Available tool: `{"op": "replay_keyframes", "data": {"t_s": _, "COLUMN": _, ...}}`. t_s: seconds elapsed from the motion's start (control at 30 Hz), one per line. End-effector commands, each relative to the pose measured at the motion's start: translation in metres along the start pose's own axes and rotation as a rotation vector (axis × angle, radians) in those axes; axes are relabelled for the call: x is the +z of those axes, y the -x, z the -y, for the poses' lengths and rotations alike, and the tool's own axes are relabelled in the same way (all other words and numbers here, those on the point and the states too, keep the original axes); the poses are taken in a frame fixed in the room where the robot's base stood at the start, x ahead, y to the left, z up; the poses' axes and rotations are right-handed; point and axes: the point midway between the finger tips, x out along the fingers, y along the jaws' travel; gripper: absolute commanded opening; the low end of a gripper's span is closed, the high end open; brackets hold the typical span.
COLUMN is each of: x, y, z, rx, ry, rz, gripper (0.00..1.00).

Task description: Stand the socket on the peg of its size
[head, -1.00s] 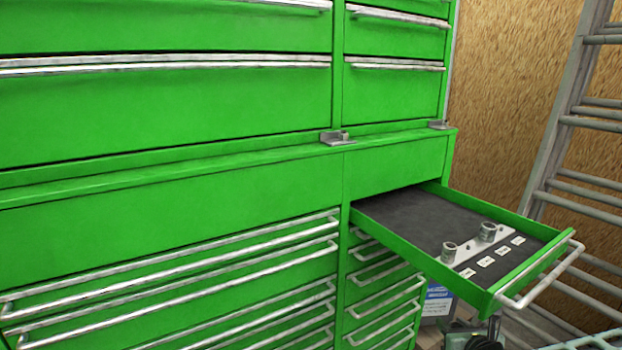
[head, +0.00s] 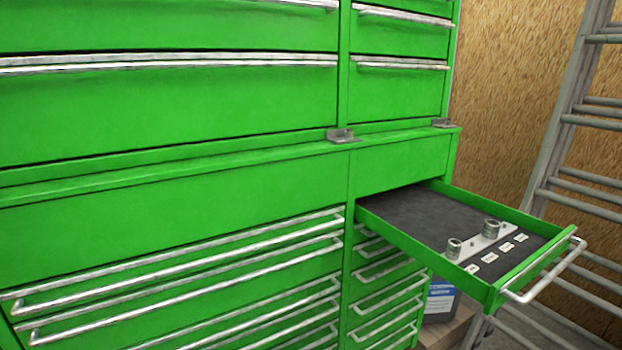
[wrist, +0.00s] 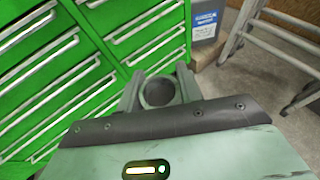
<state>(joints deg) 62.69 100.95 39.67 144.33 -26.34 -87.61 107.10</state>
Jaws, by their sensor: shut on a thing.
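My gripper (wrist: 159,83) shows in the wrist view, shut on a round grey socket (wrist: 159,104), whose dark open end faces the camera. The gripper and held socket are outside the head view. In the head view, a pale peg rail (head: 478,245) lies in the open drawer (head: 400,229). One metal socket (head: 454,248) stands at the rail's near-left end, and a larger one (head: 492,229) stands further right. Several small white labels (head: 489,257) lie along the rail's front side. Bare pegs are too small to make out, and the label text is unreadable.
The green cabinet (head: 180,220) fills the left, with bar handles jutting out. The drawer has a front handle (head: 545,272). A ladder (head: 565,130) leans at the right. A blue-labelled container (head: 440,298) stands below the drawer. The space above the drawer is clear.

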Motion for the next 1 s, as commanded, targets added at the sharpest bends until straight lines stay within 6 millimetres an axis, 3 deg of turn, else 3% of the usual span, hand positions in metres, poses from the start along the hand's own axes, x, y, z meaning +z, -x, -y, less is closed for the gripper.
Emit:
{"op": "replay_keyframes", "data": {"t_s": 0.03, "x": 0.012, "y": 0.004, "z": 0.0, "rx": -0.001, "ry": 0.0, "rz": 0.002, "gripper": 0.06}}
{"op": "replay_keyframes", "data": {"t_s": 0.4, "x": 0.044, "y": 0.016, "z": 0.0, "rx": -0.001, "ry": 0.001, "rz": 0.001, "gripper": 0.06}}
{"op": "replay_keyframes", "data": {"t_s": 1.0, "x": 0.044, "y": 0.016, "z": 0.001, "rx": -0.001, "ry": -0.001, "rz": 0.002, "gripper": 0.06}}
